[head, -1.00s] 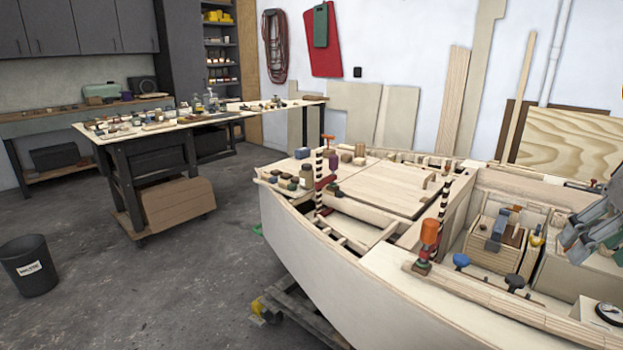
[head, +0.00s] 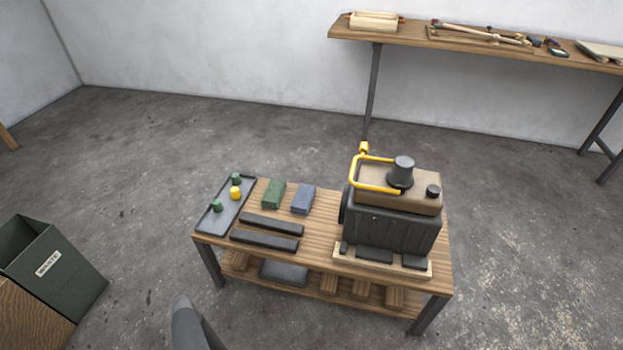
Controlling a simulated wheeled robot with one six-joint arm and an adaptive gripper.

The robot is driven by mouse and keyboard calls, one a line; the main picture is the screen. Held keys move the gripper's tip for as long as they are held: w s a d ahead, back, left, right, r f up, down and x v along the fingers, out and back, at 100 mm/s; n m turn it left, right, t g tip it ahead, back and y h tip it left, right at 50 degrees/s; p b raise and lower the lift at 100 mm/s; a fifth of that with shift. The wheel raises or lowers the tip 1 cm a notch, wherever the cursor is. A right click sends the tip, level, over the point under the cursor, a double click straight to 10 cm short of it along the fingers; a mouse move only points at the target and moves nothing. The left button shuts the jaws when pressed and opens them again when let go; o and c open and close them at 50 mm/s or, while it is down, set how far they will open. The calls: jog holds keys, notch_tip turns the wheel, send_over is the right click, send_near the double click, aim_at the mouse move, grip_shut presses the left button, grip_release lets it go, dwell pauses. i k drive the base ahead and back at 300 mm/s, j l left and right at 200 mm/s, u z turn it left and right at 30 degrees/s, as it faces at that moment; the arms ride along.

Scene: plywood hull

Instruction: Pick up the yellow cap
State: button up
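The yellow cap (head: 235,193) is a small round piece in a shallow dark grey tray (head: 228,217) at the left end of a low wooden table. Two dark green caps of similar size lie in the same tray, one just behind it (head: 236,179) and one in front to its left (head: 217,207). Nothing covers the yellow cap. My gripper's fingers are not in view. A grey rounded part at the bottom edge looks like a piece of my arm.
The low table (head: 320,262) also holds a green block (head: 274,194), a blue block (head: 303,199), two dark bars and a black engine (head: 390,225) with a yellow pipe. A green bin (head: 52,262) stands at left. Open floor lies around; a wall bench (head: 480,40) is behind.

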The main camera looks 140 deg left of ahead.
aim_at(235, 195)
jog(key=u, duration=4.9)
jog(key=i+j, duration=0.15)
jog(key=i, duration=0.4)
jog(key=i+j+z, duration=0.1)
jog(key=i, duration=0.45)
jog(key=j, duration=0.1)
